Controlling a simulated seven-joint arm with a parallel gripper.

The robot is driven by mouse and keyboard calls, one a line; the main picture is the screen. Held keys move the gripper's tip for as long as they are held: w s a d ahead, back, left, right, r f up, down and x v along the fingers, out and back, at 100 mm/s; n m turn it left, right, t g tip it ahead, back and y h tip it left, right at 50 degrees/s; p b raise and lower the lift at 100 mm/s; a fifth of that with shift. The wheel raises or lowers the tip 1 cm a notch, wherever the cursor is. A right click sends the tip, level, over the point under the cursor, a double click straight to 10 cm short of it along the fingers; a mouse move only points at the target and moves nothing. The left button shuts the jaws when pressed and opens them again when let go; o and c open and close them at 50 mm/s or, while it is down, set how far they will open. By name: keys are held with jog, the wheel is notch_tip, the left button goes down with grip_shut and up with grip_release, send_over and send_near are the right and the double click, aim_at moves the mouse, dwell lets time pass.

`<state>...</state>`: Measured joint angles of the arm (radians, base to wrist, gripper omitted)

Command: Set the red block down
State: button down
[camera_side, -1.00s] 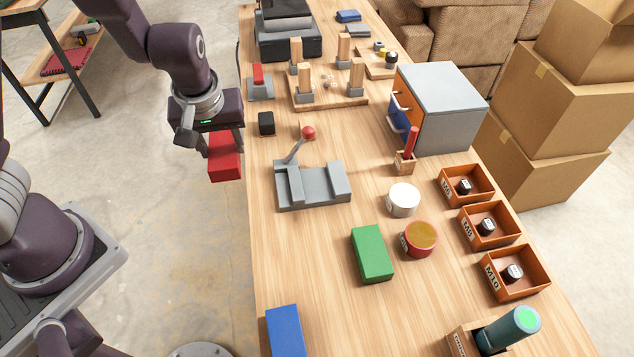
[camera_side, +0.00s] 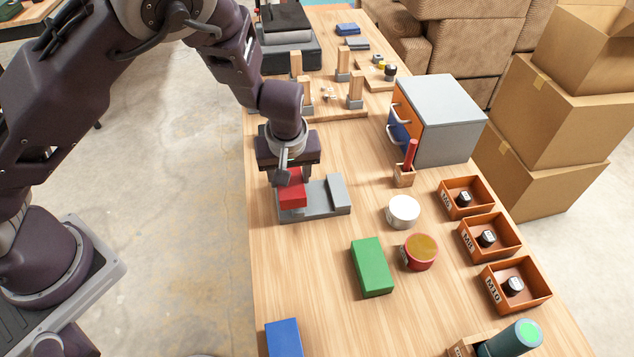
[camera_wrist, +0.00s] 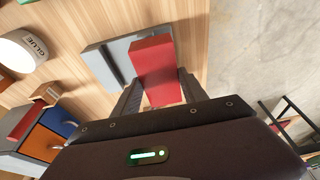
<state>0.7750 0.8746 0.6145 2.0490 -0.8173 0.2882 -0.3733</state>
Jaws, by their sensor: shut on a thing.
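The red block (camera_side: 292,195) is held in my gripper (camera_side: 288,178), whose jaws are shut on it. The wrist view shows the red block (camera_wrist: 157,70) between the two fingers (camera_wrist: 157,92), overlapping the grey fixture (camera_wrist: 112,62). I cannot tell whether the block touches the fixture or hangs just above it.
A green block (camera_side: 371,267), a white tin (camera_side: 403,211) and a red-rimmed tin (camera_side: 419,251) stand right of the fixture. A blue block (camera_side: 284,338) lies at the near edge. Orange bins (camera_side: 487,237) line the right. A drawer cabinet (camera_side: 440,118) stands behind. Bare wood lies left of the green block.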

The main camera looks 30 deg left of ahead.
jog(key=w+d, duration=0.3)
jog(key=shift+w+d, duration=0.35)
jog(key=shift+w, duration=0.05)
jog(key=shift+w+d+f, duration=0.1)
jog(key=shift+f, duration=0.8)
jog(key=shift+w+d+f, duration=0.1)
jog(key=shift+f, duration=0.75)
jog(key=shift+f, duration=0.15)
jog(key=c, duration=0.6)
grip_release()
